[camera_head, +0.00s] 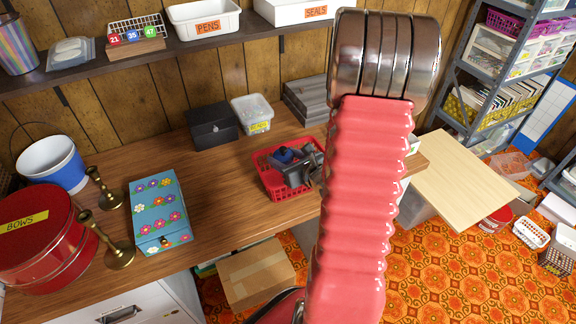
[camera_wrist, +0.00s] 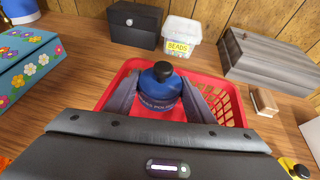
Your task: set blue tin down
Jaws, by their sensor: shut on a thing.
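The blue tin (camera_wrist: 160,88), with a dark round cap and pale lettering around it, is upright between the two dark fingers of my gripper (camera_wrist: 160,100) in the wrist view. My gripper is shut on it. The tin is at the red plastic basket (camera_wrist: 110,97), within its rim as seen from above; I cannot tell whether its base touches the basket floor. In the head view the tin (camera_head: 284,155) shows as a small dark blue shape by my gripper (camera_head: 298,172), over the red basket (camera_head: 270,186). My arm hides the area to the right of it.
A blue flowered box (camera_head: 158,210) and brass candlesticks (camera_head: 116,250) stand to the left. Bare wood (camera_head: 225,210) lies between the flowered box and the basket.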

